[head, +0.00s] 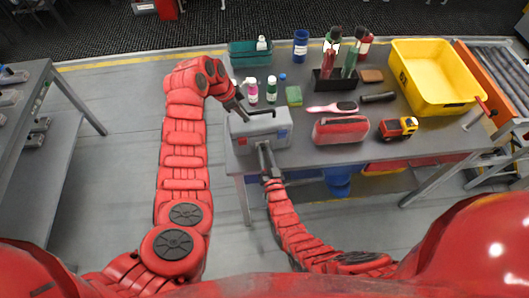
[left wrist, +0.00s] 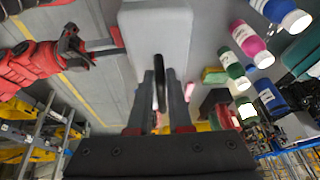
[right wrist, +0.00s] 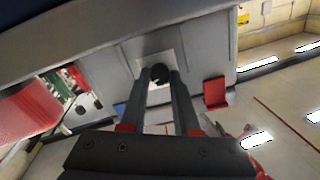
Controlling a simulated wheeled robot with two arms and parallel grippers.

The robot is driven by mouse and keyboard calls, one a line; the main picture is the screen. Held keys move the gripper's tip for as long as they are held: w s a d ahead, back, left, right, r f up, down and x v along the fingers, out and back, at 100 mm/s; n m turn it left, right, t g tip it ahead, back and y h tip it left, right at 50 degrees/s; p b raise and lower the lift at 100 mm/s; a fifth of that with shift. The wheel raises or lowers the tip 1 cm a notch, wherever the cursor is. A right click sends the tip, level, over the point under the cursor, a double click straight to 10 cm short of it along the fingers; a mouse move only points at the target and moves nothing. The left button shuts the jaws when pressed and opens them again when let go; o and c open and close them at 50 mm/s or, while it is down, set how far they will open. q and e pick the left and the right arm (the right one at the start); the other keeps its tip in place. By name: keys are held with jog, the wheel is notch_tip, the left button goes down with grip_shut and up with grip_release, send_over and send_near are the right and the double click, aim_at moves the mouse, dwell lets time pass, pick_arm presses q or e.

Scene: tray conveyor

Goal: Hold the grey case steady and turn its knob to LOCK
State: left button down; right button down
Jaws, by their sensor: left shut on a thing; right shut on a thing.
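The grey case (head: 270,124) stands at the left end of the grey table; in the left wrist view its pale top (left wrist: 158,25) shows. My left gripper (head: 242,112) is at the case's top and shut on its dark handle (left wrist: 160,88), seen edge-on between the fingers. My right gripper (head: 264,150) reaches the case's front face from below. In the right wrist view its fingers are shut on the dark round knob (right wrist: 160,72), which sits on a white plate. The fingers hide part of the knob, and I cannot read its setting. A red patch (right wrist: 215,92) is beside it.
Bottles (head: 252,90), a green block (head: 294,95) and a teal bin (head: 250,52) stand behind the case. A red pouch (head: 341,129) and hairbrush (head: 333,108) lie to its right. A toy truck (head: 398,128) and yellow crate (head: 432,77) are further right.

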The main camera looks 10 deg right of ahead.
jog(key=shift+m, duration=2.2)
jog(key=c, duration=0.6)
grip_release()
jog(key=shift+c, duration=0.2)
jog(key=shift+s, duration=0.1)
jog(key=shift+s+f, duration=0.15)
jog(key=shift+s, duration=0.15)
jog(key=s+d, duration=0.1)
jog(key=s, duration=1)
jog(key=shift+d+f, duration=0.2)
jog(key=shift+d, duration=0.05)
